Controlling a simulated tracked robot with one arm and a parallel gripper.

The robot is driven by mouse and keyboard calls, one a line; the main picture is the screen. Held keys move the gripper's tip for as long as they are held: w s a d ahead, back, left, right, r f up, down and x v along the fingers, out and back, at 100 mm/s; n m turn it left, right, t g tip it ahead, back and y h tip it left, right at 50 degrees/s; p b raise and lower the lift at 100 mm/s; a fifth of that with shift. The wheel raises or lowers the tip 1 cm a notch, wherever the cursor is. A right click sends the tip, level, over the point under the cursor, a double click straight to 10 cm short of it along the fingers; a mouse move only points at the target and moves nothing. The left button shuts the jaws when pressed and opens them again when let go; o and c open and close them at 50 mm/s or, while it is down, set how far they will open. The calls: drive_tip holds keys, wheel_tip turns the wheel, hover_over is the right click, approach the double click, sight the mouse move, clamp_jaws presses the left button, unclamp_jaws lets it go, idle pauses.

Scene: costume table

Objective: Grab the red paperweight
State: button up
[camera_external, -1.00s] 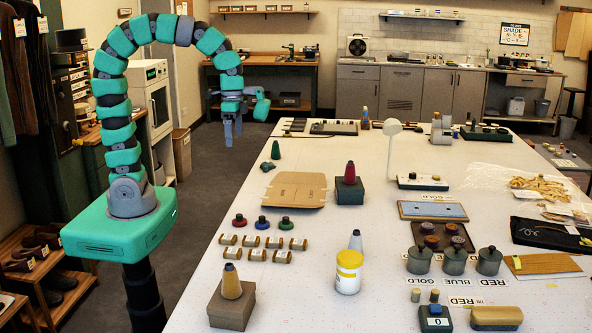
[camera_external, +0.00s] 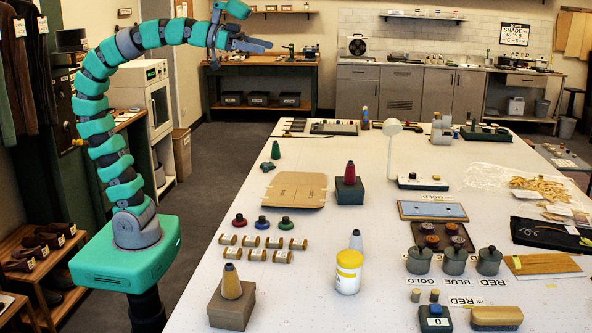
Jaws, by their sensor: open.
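No label in view names the paperweight. A low round red piece with a dark knob (camera_external: 239,221) stands on the white table, left of a blue and a green one.
Several small spools (camera_external: 256,255) lie just in front of the round pieces. A cardboard sheet (camera_external: 296,190) lies behind them. A tan cone on a box (camera_external: 231,290) and a white-yellow jar (camera_external: 348,272) stand nearer. The table's left edge is mostly clear.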

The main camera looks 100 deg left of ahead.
drive_tip(key=c, duration=1.1)
drive_tip(key=shift+c, duration=0.2)
